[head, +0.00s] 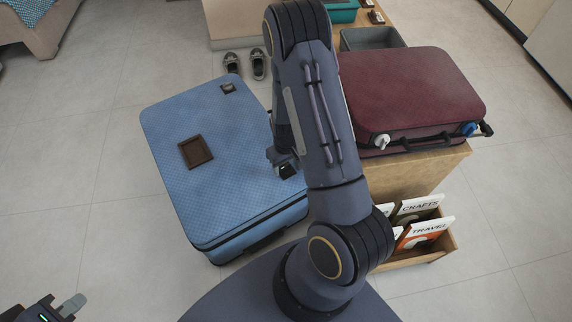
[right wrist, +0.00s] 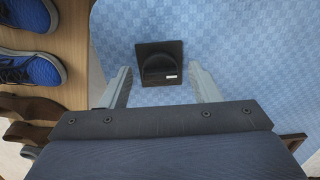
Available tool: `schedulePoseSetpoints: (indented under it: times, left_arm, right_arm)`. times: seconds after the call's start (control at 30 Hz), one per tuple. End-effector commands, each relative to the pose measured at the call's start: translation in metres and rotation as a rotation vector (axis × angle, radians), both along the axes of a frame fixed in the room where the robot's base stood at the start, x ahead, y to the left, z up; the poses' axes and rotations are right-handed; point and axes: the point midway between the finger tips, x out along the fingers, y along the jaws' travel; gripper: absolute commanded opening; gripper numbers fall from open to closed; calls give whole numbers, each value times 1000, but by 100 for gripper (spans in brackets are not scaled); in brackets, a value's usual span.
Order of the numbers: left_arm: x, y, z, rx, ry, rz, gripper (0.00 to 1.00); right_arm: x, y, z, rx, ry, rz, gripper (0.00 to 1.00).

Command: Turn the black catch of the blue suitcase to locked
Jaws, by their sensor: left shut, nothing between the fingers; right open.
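The blue suitcase (head: 170,115) lies flat on the tiled floor at left centre in the head view. In the right wrist view, its patterned surface (right wrist: 225,45) carries a black catch (right wrist: 160,63), a square plate with a rounded knob and a small white mark at its lower right. My right gripper (right wrist: 161,74) is open, a finger on each side of the catch, with gaps to both. In the head view my right gripper (head: 285,168) is at the suitcase's right edge, partly hidden by my arm. My left gripper (head: 72,305) is shut and empty at the lower left.
A brown square patch (head: 195,151) and a small dark fitting (head: 227,88) are on the suitcase top. A maroon suitcase (head: 415,90) lies on a wooden bench (head: 400,175) at right. Blue shoes (right wrist: 35,72) are left in the wrist view. Floor is clear left.

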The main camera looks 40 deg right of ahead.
Motion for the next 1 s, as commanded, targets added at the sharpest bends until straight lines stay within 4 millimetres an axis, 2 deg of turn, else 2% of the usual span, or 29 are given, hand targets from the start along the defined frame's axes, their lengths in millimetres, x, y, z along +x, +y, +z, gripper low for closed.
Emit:
schedulePoseSetpoints:
  times: [0.17,0.5,0.77,1.0]
  left_arm:
    - [0,0,0,0,0,0,0]
    - [0,0,0,0,0,0,0]
    - [0,0,1,0,0,0,0]
    - [0,0,4,0,0,0,0]
  right_arm:
    - [0,0,1,0,0,0,55]
    - [0,0,1,0,0,0,12]
    - [0,0,1,0,0,-27,12]
    - [0,0,1,0,1,-146,12]
